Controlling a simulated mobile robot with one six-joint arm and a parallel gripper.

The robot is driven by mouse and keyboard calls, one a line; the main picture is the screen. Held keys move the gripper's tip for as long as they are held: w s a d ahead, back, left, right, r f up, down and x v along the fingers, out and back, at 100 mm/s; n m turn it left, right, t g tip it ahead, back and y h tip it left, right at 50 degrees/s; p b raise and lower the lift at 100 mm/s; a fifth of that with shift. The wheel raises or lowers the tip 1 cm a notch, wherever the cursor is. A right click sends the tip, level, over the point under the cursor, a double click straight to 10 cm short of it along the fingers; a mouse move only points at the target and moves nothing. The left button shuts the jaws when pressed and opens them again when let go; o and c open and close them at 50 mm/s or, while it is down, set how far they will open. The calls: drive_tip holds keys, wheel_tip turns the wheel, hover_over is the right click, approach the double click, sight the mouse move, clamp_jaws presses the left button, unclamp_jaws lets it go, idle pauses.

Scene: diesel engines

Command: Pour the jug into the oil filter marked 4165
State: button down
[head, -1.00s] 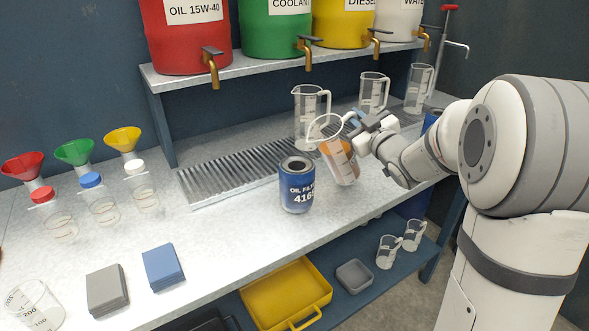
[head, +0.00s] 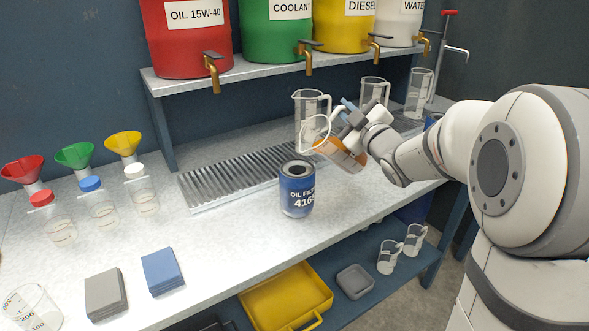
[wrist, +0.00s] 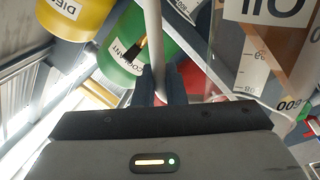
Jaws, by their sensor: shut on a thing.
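The blue oil filter (head: 297,190) with a dark open top stands upright on the bench, its label reading "OIL FIL..." and a number starting 416. My gripper (head: 352,113) is shut on the handle of a clear jug (head: 341,155) holding amber-brown liquid. The jug is tilted to the left, its mouth side above and to the right of the filter. No stream shows between them. In the wrist view the fingers (wrist: 162,85) close on the pale handle, and part of the jug (wrist: 262,70) with its marks and brown liquid is at right.
Clear jugs (head: 311,118) stand behind on the bench near a ribbed drain grate (head: 240,176). Drums with taps, including the red oil drum (head: 185,40), line the shelf above. Funnels, bottles and grey (head: 106,294) and blue stacks are at left. The bench in front of the filter is clear.

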sight(334, 113)
drive_tip(key=shift+s+a+r+n+b, duration=0.1)
drive_tip(key=shift+s+a+n+b, duration=0.2)
drive_tip(key=shift+n, duration=0.5)
drive_tip(key=shift+s+a+r+n+y+p, duration=0.2)
drive_tip(key=shift+a+r+n, duration=0.1)
drive_tip(key=shift+r+n, duration=0.15)
drive_tip(key=shift+s+a+r+n+y+p, duration=0.1)
drive_tip(key=shift+a+r+n+y, duration=0.1)
drive_tip(key=shift+a+r+n, duration=0.25)
idle(1.5)
drive_tip(key=shift+s+a+r+n+y, duration=0.15)
drive_tip(key=shift+s+a+r+n, duration=0.05)
drive_tip(key=shift+n, duration=0.3)
drive_tip(key=shift+s+a+r+n+y, duration=0.15)
drive_tip(key=shift+r+n, duration=0.05)
drive_tip(key=shift+n, duration=0.3)
idle(3.8)
